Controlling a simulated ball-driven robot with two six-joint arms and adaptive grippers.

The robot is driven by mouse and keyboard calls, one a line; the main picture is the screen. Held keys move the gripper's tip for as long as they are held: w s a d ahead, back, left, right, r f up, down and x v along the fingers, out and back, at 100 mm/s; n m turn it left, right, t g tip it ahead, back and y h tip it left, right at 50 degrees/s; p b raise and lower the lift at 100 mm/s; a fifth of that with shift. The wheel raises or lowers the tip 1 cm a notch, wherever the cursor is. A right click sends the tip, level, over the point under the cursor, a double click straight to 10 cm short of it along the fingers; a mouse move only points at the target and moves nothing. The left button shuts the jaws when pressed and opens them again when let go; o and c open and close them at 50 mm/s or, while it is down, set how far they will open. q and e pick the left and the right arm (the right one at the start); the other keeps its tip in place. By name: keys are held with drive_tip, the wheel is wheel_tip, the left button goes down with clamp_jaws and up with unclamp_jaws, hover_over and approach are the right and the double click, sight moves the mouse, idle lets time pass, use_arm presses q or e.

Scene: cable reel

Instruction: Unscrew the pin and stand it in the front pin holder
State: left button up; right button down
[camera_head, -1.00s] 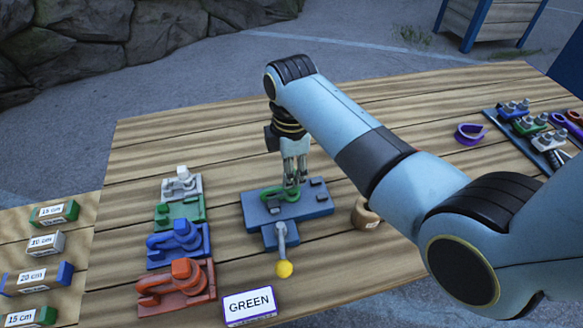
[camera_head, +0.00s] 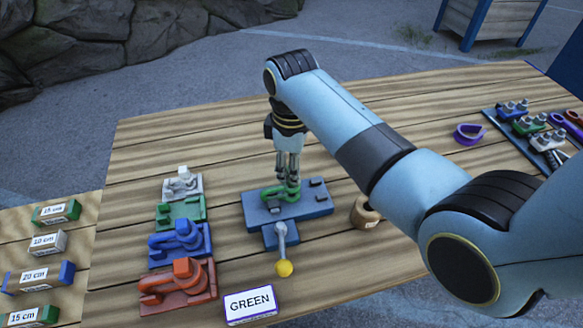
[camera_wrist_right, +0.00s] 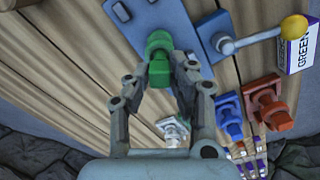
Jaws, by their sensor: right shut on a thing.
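A green shackle (camera_head: 278,194) lies on the blue clamp fixture (camera_head: 318,208) in the middle of the table. My right gripper (camera_head: 287,180) points down at it from above. In the right wrist view my right gripper (camera_wrist_right: 158,84) is shut on the green pin (camera_wrist_right: 159,48), with one finger on each side. The blue fixture also shows in this view (camera_wrist_right: 140,18). I cannot tell how far the pin is screwed in. I cannot tell which part is the front pin holder. My left gripper is not in view.
White (camera_head: 183,185), green (camera_head: 180,211), blue (camera_head: 180,243) and red (camera_head: 178,285) stands line the left. A lever with a yellow knob (camera_head: 284,268) sticks out in front of the fixture. A GREEN sign (camera_head: 250,304) stands at the front. A wooden ring (camera_head: 364,212) lies right.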

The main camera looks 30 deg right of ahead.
drive_tip(key=shift+r, duration=2.45)
